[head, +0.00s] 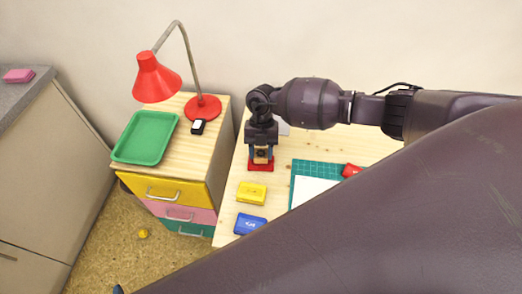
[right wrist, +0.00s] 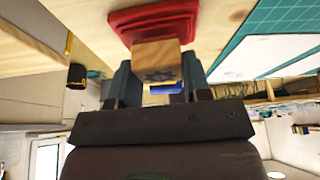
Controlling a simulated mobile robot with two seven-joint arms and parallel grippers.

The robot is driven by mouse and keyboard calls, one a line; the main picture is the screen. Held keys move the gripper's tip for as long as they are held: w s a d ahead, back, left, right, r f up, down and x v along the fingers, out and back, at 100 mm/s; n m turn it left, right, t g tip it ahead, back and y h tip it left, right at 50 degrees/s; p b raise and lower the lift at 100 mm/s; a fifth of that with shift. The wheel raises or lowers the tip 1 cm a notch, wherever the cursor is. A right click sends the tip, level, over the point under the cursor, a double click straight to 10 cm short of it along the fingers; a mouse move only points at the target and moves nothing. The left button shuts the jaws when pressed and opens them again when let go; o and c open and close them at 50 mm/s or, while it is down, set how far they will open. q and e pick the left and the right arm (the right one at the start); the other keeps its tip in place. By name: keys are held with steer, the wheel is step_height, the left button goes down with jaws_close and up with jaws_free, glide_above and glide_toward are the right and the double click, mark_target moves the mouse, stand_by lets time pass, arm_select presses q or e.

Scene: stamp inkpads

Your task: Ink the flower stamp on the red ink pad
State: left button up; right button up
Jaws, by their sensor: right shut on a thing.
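My right gripper (head: 262,153) points down at the red ink pad (head: 261,168). It is shut on a small wooden stamp (head: 261,156), with one bluish finger on each side. In the right wrist view, the stamp's wooden block (right wrist: 156,58) carries a dark flower mark, and its end meets the red pad (right wrist: 152,18) in the picture. I cannot tell whether the stamp presses on the pad or hangs just above it. A small dark blue tip at the bottom left edge of the head view may be my left gripper; its jaws are not shown.
A yellow pad (head: 251,192) and a blue pad (head: 249,224) lie in front of the red one. A green cutting mat (head: 316,167) with white paper (head: 311,191) and a red object (head: 351,170) are to the right. Left stands a drawer cabinet with a green tray (head: 146,137) and red lamp (head: 204,108).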

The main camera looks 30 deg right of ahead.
steer(key=shift+f, duration=0.35)
stand_by(0.4)
steer(key=shift+f, duration=0.15)
stand_by(0.5)
steer(key=shift+f, duration=0.1)
stand_by(0.9)
steer(key=shift+r+p, duration=0.4)
steer(key=shift+r, duration=0.25)
stand_by(0.5)
